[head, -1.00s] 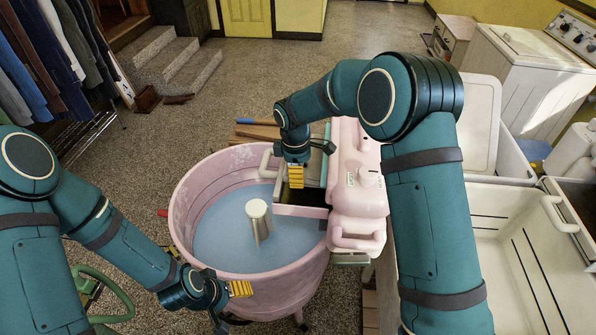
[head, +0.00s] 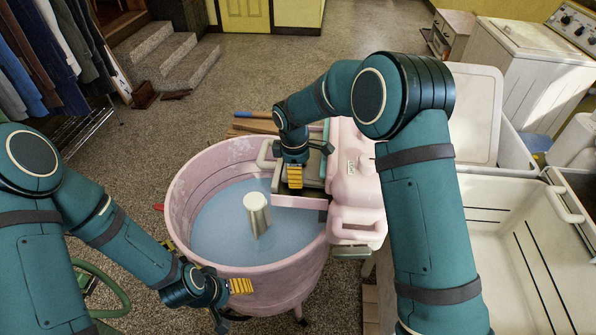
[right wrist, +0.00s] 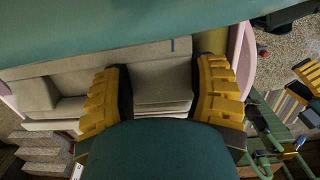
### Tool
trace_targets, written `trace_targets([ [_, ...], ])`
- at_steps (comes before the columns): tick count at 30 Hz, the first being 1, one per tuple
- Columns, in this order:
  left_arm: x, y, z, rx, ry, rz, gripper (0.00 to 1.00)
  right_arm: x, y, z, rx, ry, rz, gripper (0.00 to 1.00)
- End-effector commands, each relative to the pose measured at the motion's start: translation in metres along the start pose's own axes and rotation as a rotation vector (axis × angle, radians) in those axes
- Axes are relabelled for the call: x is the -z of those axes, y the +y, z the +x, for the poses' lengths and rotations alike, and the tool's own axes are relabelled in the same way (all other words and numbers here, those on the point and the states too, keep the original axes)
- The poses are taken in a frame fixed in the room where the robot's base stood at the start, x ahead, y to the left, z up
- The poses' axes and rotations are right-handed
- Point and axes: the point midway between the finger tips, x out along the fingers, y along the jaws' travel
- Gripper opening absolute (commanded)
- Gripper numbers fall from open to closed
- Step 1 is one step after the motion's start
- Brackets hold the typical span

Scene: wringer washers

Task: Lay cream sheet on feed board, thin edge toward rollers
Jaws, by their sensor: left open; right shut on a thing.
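The pink wringer (head: 358,195) stands at the right rim of the pink tub. My right gripper (head: 295,176) is beside it, over the feed board area at the tub's rim. In the right wrist view its yellow fingers (right wrist: 163,95) are shut on a pale, layered piece, the cream sheet (right wrist: 162,80). In the head view the gripper and arm hide most of the sheet. I cannot tell which edge faces the rollers or whether it touches the board. My left gripper (head: 240,287) is open and empty at the tub's front rim.
The pink tub (head: 185,225) holds bluish water and a pale agitator post (head: 257,212). White rinse tubs (head: 510,245) stand at the right, partly behind my right arm. A white washer (head: 520,75) is at the back right. Steps and hanging clothes are at the left.

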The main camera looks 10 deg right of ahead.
Motion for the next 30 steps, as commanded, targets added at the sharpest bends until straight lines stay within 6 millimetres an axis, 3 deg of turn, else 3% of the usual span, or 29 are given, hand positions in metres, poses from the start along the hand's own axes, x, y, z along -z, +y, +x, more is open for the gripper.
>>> trace_targets([
  [22, -0.001, -0.002, 0.005, 0.000, 0.000, 0.000, 0.76, 0.002, -0.001, 0.011, 0.001, 0.001, -0.001, 0.19],
  [23, -0.001, -0.002, 0.005, 0.000, 0.000, 0.000, 0.76, 0.002, -0.001, 0.011, 0.001, 0.001, -0.001, 0.68],
  [25, -0.001, -0.002, 0.005, 0.000, 0.000, 0.000, 0.76, 0.001, -0.001, 0.010, 0.001, 0.001, -0.001, 0.93],
  [26, -0.001, -0.002, 0.005, 0.000, 0.000, 0.000, 0.76, 0.001, -0.001, 0.010, 0.001, 0.001, -0.001, 0.98],
  [30, -0.001, -0.002, 0.005, 0.000, 0.000, 0.000, 0.76, 0.001, -0.001, 0.011, 0.002, 0.000, 0.000, 0.98],
])
